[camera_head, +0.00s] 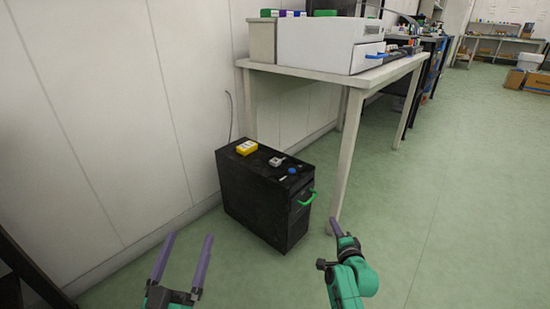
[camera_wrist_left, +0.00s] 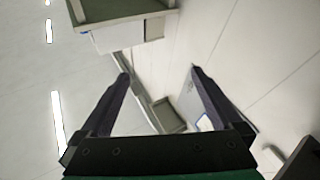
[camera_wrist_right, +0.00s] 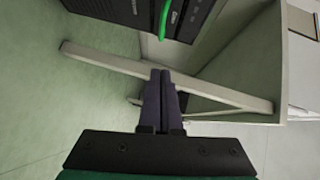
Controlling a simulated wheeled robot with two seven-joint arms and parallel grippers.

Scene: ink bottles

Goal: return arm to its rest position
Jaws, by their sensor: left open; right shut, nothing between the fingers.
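My left gripper (camera_head: 184,258) is at the lower left of the head view, its two purple fingers apart and pointing up, with nothing between them. In the left wrist view its fingers (camera_wrist_left: 158,88) are spread against a pale wall and ceiling lights. My right gripper (camera_head: 335,226) is at the lower middle of the head view, in front of the table leg. In the right wrist view its fingers (camera_wrist_right: 162,80) are together and hold nothing. Both grippers appear free of contact.
A black cabinet (camera_head: 262,215) with a green handle (camera_head: 307,198) stands by the wall; a yellow item (camera_head: 246,147) and small items lie on it. A white table (camera_head: 345,80) bearing a white machine (camera_head: 318,46) stands behind. Green floor (camera_head: 460,190) at right is clear.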

